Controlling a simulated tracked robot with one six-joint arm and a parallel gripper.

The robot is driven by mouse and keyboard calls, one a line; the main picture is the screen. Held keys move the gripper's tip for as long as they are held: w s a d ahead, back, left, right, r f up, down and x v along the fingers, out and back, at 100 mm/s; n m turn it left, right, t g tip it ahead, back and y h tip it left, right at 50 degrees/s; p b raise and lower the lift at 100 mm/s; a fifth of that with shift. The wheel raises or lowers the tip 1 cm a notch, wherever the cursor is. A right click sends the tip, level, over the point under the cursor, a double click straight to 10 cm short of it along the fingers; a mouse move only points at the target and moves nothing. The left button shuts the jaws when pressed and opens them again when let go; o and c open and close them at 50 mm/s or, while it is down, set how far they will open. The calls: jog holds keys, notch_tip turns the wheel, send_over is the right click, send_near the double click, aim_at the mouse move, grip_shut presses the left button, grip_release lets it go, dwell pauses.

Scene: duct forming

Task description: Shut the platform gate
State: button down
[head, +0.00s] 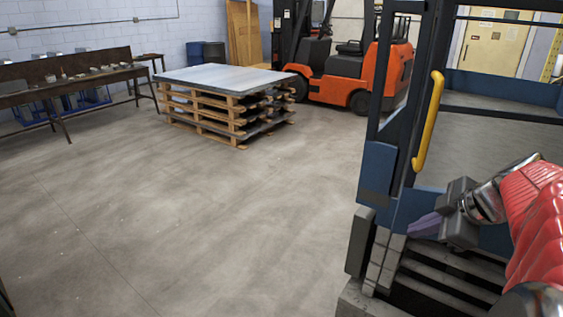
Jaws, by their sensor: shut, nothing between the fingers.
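The platform gate (378,165) is a blue metal frame at the right of the head view. An upright yellow handle (428,120) is fixed to it. I cannot tell from this view how far the gate stands from its closed position. My gripper (424,226) is grey with purple fingers and is shut and empty. It is below the yellow handle, in front of the gate's lower blue part, with the fingers pointing left. I cannot tell whether the fingertips touch the gate. My red arm hides part of the right side.
A slatted dark grating (440,283) lies below my gripper. Stacked pallets with grey sheets (225,80) stand mid-floor, with an orange forklift (350,65) behind. A brown workbench (75,80) is at the left. The concrete floor (190,210) is clear.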

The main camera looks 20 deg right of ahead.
aim_at(405, 225)
jog(key=shift+w+d, duration=0.4)
jog(key=shift+w, duration=0.2)
jog(key=shift+w+d, duration=0.35)
jog(key=shift+w, duration=0.25)
jog(key=shift+d, duration=0.1)
